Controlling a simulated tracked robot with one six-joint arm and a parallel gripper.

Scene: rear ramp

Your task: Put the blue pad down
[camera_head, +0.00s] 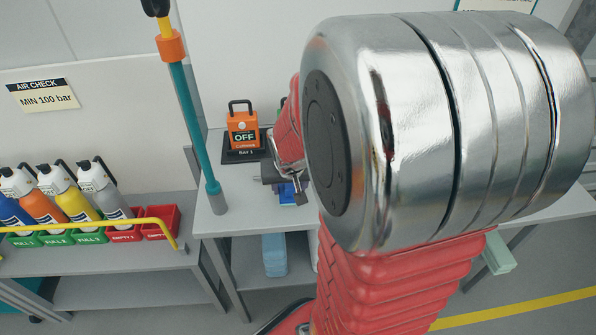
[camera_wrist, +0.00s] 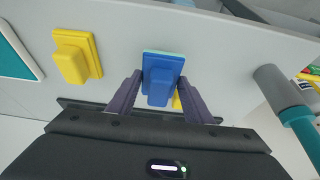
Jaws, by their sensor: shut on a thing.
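The blue pad (camera_wrist: 163,72) is between the two fingers of my gripper (camera_wrist: 160,84) in the wrist view. It has a raised block on a flat plate with a pale green edge. In the head view, the pad (camera_head: 288,194) shows as a small blue patch by my gripper (camera_head: 298,187), over the grey bench (camera_head: 240,218). My gripper is shut on the pad. I cannot tell whether the pad touches the bench top. My own arm hides much of the bench in the head view.
A yellow pad (camera_wrist: 74,56) lies left of the blue one, and part of another yellow piece (camera_wrist: 177,102) shows behind it. A teal post (camera_head: 192,125) stands at the bench's left. A bottle rack (camera_head: 80,235) is farther left.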

